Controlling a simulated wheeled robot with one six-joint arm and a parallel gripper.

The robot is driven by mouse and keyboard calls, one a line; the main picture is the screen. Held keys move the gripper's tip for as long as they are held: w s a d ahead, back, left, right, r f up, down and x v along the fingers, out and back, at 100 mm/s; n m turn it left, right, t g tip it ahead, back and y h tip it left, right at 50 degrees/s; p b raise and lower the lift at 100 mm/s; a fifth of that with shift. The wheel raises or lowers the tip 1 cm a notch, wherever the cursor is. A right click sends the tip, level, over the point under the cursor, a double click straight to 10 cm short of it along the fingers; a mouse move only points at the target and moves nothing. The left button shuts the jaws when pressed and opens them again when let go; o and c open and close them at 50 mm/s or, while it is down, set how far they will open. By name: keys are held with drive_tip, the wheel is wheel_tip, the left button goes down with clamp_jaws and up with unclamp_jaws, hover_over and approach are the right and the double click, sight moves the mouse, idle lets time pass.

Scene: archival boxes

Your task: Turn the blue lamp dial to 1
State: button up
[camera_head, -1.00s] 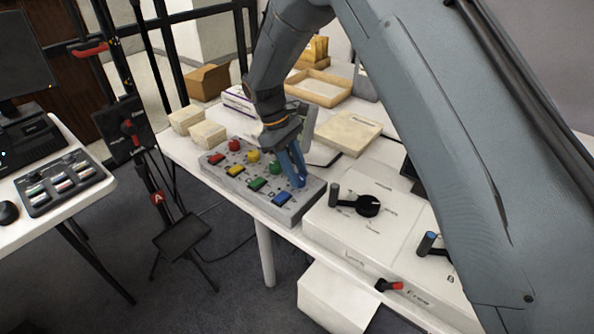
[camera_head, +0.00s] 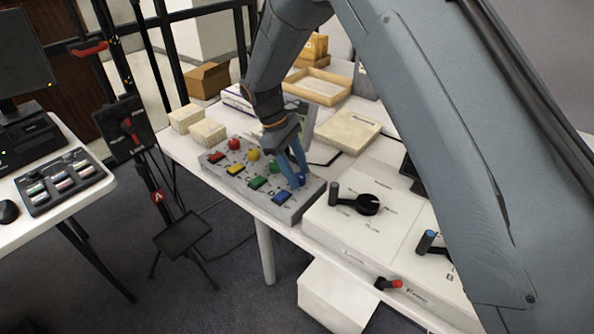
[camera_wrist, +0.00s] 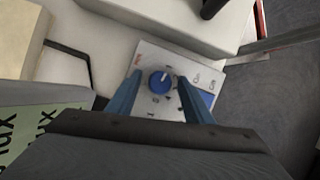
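The blue lamp dial (camera_wrist: 160,82) is a round knob with a white pointer line, on a grey panel (camera_wrist: 147,55) with printed marks around it. In the wrist view its pointer faces up and slightly right. In the head view the dial is at the right end of the grey control box (camera_head: 225,186), largely hidden by my fingers. My gripper (camera_head: 294,176) points down there. Its two blue fingers are apart, one on each side of the dial in the wrist view. I cannot tell whether they touch it. The printed marks are too small to read surely.
Red, yellow and green knobs with coloured buttons (camera_head: 257,183) share the control box. A white box with a black rotary handle (camera_head: 367,204) stands close on the right. Two small cream boxes (camera_head: 207,133) are at the left, and a flat box (camera_head: 347,132) lies behind.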

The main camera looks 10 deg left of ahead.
drive_tip(key=shift+a, duration=0.1)
drive_tip(key=s+b+v, duration=0.1)
drive_tip(key=v, duration=0.6)
drive_tip(key=shift+w+r+b, duration=0.4)
drive_tip(key=shift+w+r, duration=0.05)
drive_tip(key=shift+w, duration=0.1)
